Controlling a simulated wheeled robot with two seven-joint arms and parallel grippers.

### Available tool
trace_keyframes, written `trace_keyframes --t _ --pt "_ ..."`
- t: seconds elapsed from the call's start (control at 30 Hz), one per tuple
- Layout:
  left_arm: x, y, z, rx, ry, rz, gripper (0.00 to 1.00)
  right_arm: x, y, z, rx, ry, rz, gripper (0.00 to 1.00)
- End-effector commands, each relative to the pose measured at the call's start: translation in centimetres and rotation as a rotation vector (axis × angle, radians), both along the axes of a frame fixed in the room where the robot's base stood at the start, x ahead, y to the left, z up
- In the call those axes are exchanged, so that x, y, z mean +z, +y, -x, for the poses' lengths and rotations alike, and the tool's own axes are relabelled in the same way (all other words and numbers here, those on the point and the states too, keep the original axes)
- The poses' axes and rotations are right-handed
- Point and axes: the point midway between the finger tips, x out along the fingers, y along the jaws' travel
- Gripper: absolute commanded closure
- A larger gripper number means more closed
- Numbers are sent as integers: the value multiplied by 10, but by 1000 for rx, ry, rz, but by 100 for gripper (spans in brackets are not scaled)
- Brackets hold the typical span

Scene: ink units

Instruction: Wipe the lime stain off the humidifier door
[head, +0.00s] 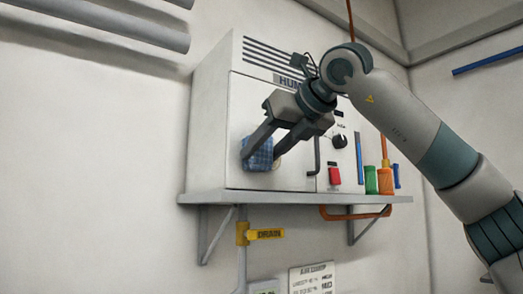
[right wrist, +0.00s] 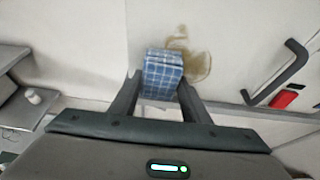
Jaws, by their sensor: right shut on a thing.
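The humidifier door (head: 245,105) is the pale front panel of the white cabinet on the wall shelf. My right gripper (head: 258,155) is shut on a blue checked cloth (head: 259,156) in front of the door's lower part. In the right wrist view the cloth (right wrist: 163,72) sits between the two fingers (right wrist: 160,95). A brown lime stain (right wrist: 197,64) shows on the door just right of the cloth, partly hidden by it. I cannot tell whether the cloth touches the door. My left gripper is not in view.
A black door handle (right wrist: 284,75) stands out right of the stain. A red switch (head: 335,176), a black knob (head: 339,141) and green (head: 371,180) and orange bottles (head: 386,181) are to the right. The shelf (head: 290,197) runs below; a yellow drain valve (head: 263,234) hangs under it.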

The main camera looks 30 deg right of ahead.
Motion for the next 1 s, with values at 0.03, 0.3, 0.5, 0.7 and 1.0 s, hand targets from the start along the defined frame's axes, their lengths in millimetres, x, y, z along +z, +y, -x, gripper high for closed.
trace_keyframes --t 0.03,0.3,0.5,0.7,1.0 --pt "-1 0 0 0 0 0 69 0 -4 -1 -1 0 -3 75" --pt "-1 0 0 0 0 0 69 0 -23 -2 -2 0 -4 75" --pt "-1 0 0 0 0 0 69 0 -26 -2 0 -1 -1 75" --pt "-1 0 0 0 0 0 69 0 -26 -2 0 0 -1 75" --pt "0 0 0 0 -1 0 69 0 -37 -5 -2 2 -4 75"
